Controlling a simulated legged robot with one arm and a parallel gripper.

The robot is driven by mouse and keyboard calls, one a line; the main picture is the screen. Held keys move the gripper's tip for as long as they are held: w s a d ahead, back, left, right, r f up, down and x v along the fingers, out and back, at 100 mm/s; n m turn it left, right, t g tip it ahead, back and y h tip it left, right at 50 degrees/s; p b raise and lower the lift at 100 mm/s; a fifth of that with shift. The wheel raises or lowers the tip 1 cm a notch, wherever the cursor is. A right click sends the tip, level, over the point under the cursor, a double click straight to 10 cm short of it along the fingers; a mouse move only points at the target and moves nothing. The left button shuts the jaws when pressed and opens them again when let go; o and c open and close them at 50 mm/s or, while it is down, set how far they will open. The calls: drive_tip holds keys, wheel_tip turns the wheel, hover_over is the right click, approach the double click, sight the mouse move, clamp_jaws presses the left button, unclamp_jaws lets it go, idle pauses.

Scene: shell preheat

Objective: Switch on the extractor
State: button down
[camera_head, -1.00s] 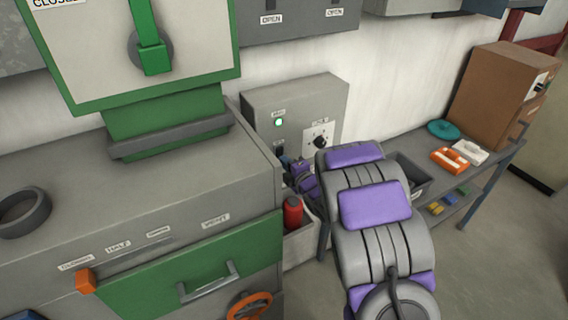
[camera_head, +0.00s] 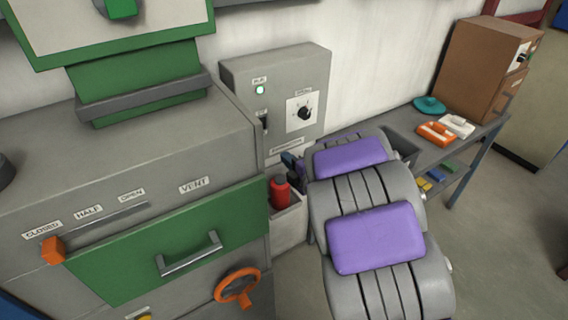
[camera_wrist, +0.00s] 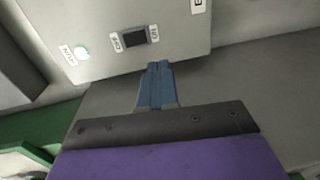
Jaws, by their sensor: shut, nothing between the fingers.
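A grey control box (camera_head: 240,72) is on the wall. It has a lit green lamp (camera_head: 260,90), a black switch (camera_head: 264,124) below the lamp, and a dial (camera_head: 305,112) to the right. In the wrist view the dark switch (camera_wrist: 134,38) sits between two small labels, and the lamp (camera_wrist: 82,53) looks pale. I cannot tell which way the switch is set. My gripper (camera_wrist: 159,66) is shut and empty, its blue fingertips just short of the switch's side of the box. In the head view my gripper (camera_head: 289,159) is mostly hidden by my arm, below the switch.
A cabinet with a green drawer front (camera_head: 175,235) and an orange handwheel (camera_head: 237,286) stands at the left. A red bottle (camera_head: 279,193) sits in a bin below the box. A bench (camera_head: 455,148) with a brown cabinet (camera_head: 480,65) is at the right.

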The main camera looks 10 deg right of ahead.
drive_tip(key=s+b, duration=0.1)
drive_tip(key=b, duration=0.1)
drive_tip(key=shift+s+f+b, duration=0.1)
drive_tip(key=shift+s+b, duration=0.05)
drive_tip(key=shift+b, duration=0.2)
drive_tip(key=shift+d, duration=0.1)
idle(0.3)
drive_tip(key=s+d+f+m+g+h, duration=0.1)
drive_tip(key=s+d+m+g+h, duration=0.3)
drive_tip(key=s+m, duration=0.3)
drive_tip(key=s+d+f+m+g+h, duration=0.1)
drive_tip(key=s+d+m+g+h, duration=0.25)
drive_tip(key=s+m, duration=0.3)
drive_tip(key=s+a+m+g+y, duration=0.1)
drive_tip(key=s+a+m+g, duration=0.3)
drive_tip(key=s, duration=1)
drive_tip(key=s+a+m+g+y, duration=0.1)
drive_tip(key=s+a+m+g, duration=0.3)
drive_tip(key=s, duration=1)
drive_tip(key=shift+s+a+r+g, duration=0.15)
drive_tip(key=shift+s+a+g, duration=0.2)
drive_tip(key=shift+a+g, duration=0.8)
